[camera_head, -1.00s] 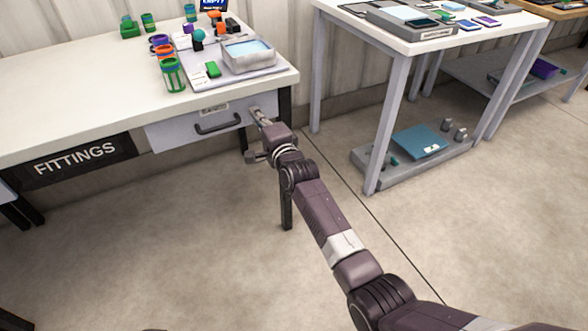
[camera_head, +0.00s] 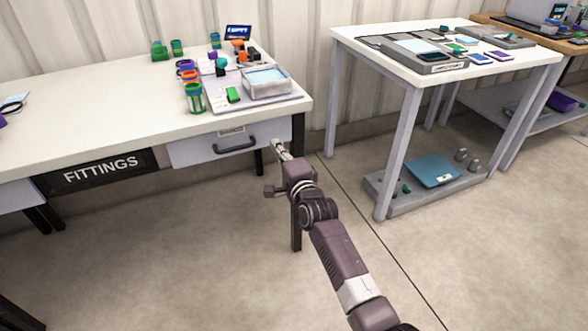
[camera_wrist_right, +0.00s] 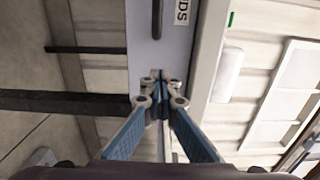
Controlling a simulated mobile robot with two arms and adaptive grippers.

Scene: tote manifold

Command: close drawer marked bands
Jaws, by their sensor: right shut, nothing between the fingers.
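The grey drawer (camera_head: 190,152) with a dark handle (camera_head: 236,148) and a small label (camera_head: 231,131) sits under the right end of the white table. Its front looks about in line with the table's front; any small gap cannot be made out. In the right wrist view, the drawer front (camera_wrist_right: 145,52) shows part of the label, "DS" (camera_wrist_right: 182,11). My right gripper (camera_head: 277,147) is shut and empty, near the drawer's lower right corner. Its fingertips (camera_wrist_right: 158,78) overlap the drawer front in the wrist view; contact cannot be told. My left gripper is out of view.
The white table (camera_head: 90,110) carries jars, small parts and a grey tray (camera_head: 285,92) near its right end. A second white table (camera_head: 375,58) with a lower shelf (camera_head: 390,207) stands right. Floor between them is open.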

